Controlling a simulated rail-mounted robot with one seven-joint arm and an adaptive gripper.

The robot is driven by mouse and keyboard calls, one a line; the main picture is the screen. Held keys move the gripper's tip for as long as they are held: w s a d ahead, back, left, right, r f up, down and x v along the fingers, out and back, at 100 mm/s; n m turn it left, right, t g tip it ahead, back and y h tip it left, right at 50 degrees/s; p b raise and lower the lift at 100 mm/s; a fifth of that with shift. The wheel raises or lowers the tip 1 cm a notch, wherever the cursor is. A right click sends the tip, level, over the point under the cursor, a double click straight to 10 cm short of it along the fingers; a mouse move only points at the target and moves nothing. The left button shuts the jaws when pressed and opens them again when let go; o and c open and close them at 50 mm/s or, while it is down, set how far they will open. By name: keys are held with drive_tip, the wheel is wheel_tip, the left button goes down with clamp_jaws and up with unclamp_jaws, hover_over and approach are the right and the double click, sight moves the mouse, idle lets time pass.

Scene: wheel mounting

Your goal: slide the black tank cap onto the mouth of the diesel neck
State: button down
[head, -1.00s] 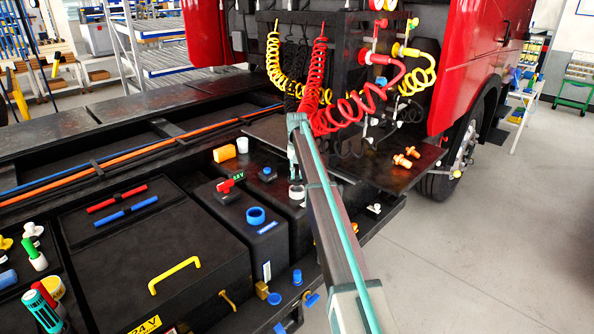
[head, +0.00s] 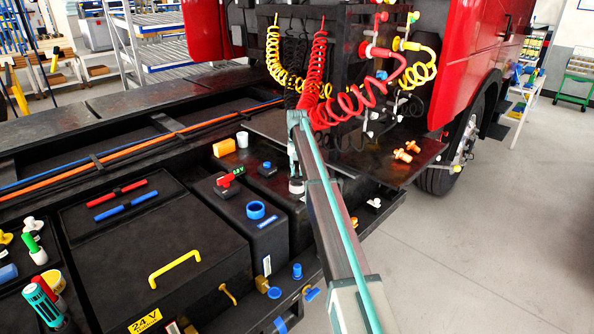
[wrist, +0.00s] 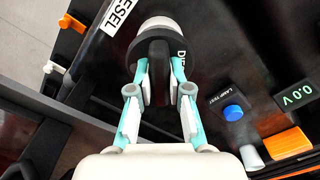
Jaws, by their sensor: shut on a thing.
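The black tank cap (wrist: 158,66) is a dark disc with a raised grip bar. In the wrist view my gripper (wrist: 160,75) is shut on this bar with its teal fingers. The pale, round diesel neck (wrist: 166,24) shows just beyond the cap's upper edge, partly hidden by it. The cap overlaps the neck in this view; I cannot tell whether it touches or sits around the mouth. In the head view my gripper (head: 296,179) points down over the tank at the right end of the chassis. The cap is hard to make out there.
A white DIESEL label (wrist: 119,14) lies beside the neck. A blue lamp-test button (wrist: 233,112) and an orange block (wrist: 288,143) stand nearby. In the head view, red coiled hoses (head: 325,85) hang behind the arm. A dark plate (head: 395,165) with orange fittings is on the right.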

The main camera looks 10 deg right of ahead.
drive_tip(key=shift+f+b, duration=0.45)
drive_tip(key=shift+f, duration=0.9)
idle(0.3)
idle(0.4)
drive_tip(key=c, duration=1)
unclamp_jaws()
wheel_tip(320, 180, up, 12)
drive_tip(key=shift+r, duration=0.1)
